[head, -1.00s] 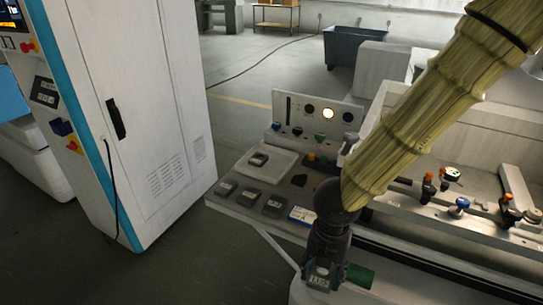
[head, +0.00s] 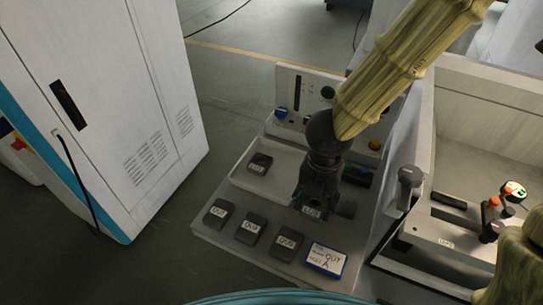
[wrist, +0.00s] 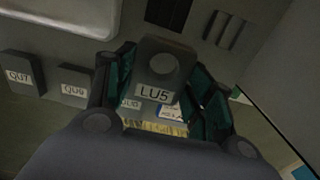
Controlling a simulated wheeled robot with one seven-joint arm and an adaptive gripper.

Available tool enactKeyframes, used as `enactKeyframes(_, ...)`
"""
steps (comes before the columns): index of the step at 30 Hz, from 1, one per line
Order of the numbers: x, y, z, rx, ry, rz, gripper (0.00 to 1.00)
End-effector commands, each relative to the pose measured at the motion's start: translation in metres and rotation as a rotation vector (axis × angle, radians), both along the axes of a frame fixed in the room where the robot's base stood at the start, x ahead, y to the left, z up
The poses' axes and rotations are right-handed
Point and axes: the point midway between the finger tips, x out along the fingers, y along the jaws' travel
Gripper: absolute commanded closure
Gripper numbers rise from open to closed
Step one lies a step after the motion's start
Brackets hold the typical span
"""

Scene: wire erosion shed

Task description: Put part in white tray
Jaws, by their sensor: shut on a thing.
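A dark grey part labelled LU5 (wrist: 155,70) is held between the fingers of my gripper (wrist: 160,88) in the wrist view. In the head view my gripper (head: 314,195) points down, shut on that part (head: 311,211), at the right side of the white tray (head: 246,188). I cannot tell how high it is above the surface. The tray is shallow, and my gripper hides part of its right side. One dark part (head: 260,163) lies in it at the left. The tray's edge (wrist: 60,22) seems to show at the wrist view's upper left.
Dark labelled parts QU7 (head: 219,213) and QU9 (head: 250,228), and another (head: 287,241), lie in a row before the tray. A blue-edged card (head: 326,259) lies beside them. A control panel (head: 290,92) stands behind; a grey lever (head: 408,185) stands right. A white cabinet (head: 100,110) is left.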

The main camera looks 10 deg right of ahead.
Motion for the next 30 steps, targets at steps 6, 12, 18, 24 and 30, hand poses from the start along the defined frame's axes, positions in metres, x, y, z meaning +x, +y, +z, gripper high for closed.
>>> enactKeyframes(6,0.029,0.010,0.000,0.000,0.000,0.005,0.88)
enactKeyframes(12,0.063,0.021,-0.003,0.001,-0.001,0.008,0.88)
enactKeyframes(18,0.096,0.031,-0.006,0.000,0.000,0.009,0.88)
enactKeyframes(24,0.128,0.040,-0.009,0.001,-0.001,0.008,0.88)
enactKeyframes(30,0.144,0.043,-0.013,-0.001,-0.001,0.008,0.88)
